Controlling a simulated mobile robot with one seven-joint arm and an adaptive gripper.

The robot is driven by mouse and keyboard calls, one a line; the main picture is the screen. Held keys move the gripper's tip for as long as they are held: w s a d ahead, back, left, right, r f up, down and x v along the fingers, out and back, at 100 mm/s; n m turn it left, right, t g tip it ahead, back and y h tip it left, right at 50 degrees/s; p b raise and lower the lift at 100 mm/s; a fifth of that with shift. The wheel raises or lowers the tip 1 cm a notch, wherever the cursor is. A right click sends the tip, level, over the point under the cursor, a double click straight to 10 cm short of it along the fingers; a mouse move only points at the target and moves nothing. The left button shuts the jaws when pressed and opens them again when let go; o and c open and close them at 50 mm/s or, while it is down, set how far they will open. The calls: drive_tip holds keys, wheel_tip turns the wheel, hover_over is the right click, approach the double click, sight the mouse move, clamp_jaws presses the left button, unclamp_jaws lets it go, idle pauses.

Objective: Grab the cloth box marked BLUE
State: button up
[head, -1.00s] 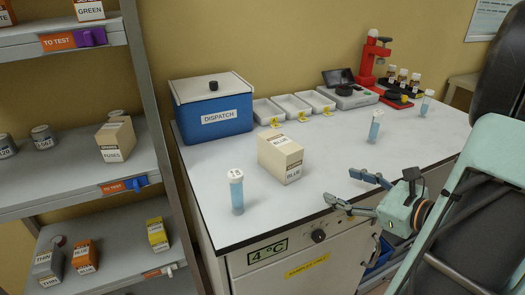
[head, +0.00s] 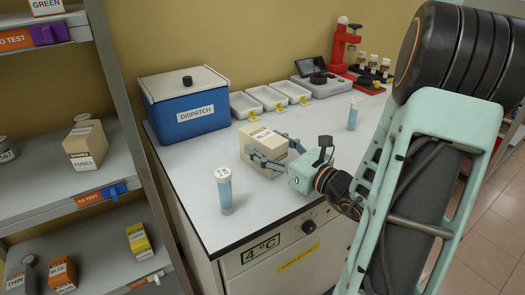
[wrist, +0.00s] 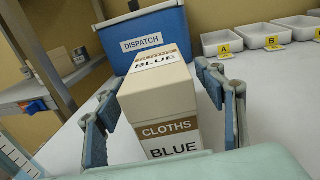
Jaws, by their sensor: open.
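The cloth box (head: 270,143) is a beige carton on the white worktop. In the wrist view its label reads CLOTHS and BLUE on the cloth box (wrist: 158,98). My gripper (head: 266,150) is at the box in the head view, with its fingers along the sides of the box. In the wrist view my gripper (wrist: 160,110) is open, with one blue-padded finger left of the box and one right of it. A gap shows on the right side. Part of the box's label is hidden in the head view by my gripper.
A blue DISPATCH box (head: 185,108) stands behind the cloth box. White trays (head: 270,97) with yellow tags line the back. A capped blue vial (head: 224,190) stands near the front left edge, another (head: 353,113) at right. Shelving (head: 70,185) stands at left.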

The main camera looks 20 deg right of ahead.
drive_tip(key=x, duration=0.4)
drive_tip(key=shift+w+a+f+b, duration=0.15)
drive_tip(key=shift+w+b, duration=0.15)
drive_tip(key=shift+w, duration=0.1)
drive_tip(key=c, duration=1.4)
